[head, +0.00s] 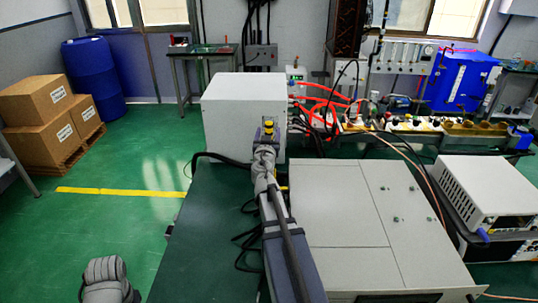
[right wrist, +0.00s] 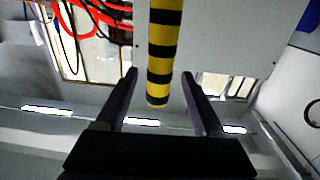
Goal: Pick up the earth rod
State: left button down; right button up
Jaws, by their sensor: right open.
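The earth rod (right wrist: 165,45) is striped yellow and black. In the right wrist view it comes in from the top edge, and its rounded end lies between the two dark fingers of my right gripper (right wrist: 160,76). Gaps show on both sides of it, so the fingers are open around it and do not appear to touch it. In the head view my right gripper (head: 268,131) is small, in front of the white box, with a bit of yellow at its tip. Most of the rod is hidden there.
A white box (head: 240,105) stands behind my right gripper, with red and black cables (head: 322,108) beside it. A large grey cabinet (head: 340,210) is to the right of my arm. A white instrument (head: 490,188) stands farther right. The green floor at left is mostly clear.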

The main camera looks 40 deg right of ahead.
jog(key=x, duration=0.4)
jog(key=shift+w+d, duration=0.2)
jog(key=shift+s, duration=0.1)
grip_shut()
dwell(1.1)
